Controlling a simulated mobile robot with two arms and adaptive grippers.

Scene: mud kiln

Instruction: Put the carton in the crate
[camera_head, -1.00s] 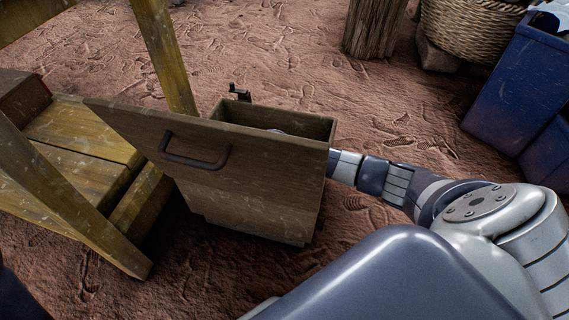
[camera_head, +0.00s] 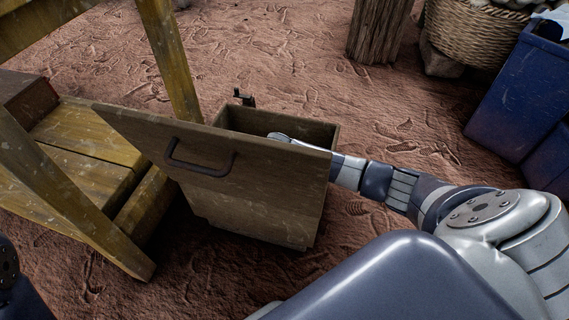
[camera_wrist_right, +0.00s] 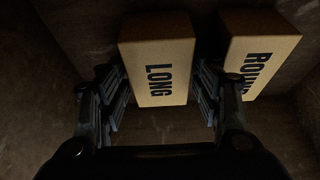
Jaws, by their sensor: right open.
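In the right wrist view, a tan carton (camera_wrist_right: 157,59) marked "LONG" lies between the fingers of my right gripper (camera_wrist_right: 160,92). The gripper is open, with one finger on each side of the carton; whether they touch it I cannot tell. In the head view my right arm reaches behind the front of an open wooden drawer (camera_head: 255,195), and the gripper is mostly hidden inside. The cartons are hidden in the head view. A blue container (camera_head: 512,85), possibly the crate, stands at the right edge. My left gripper is out of view.
A second carton (camera_wrist_right: 258,55) marked "ROUND" lies just right of the first inside the drawer. The drawer's tall front has a dark handle (camera_head: 200,160). A yellow wooden frame (camera_head: 75,190) stands at left. A wicker basket (camera_head: 470,35) and a wooden post (camera_head: 378,30) stand behind.

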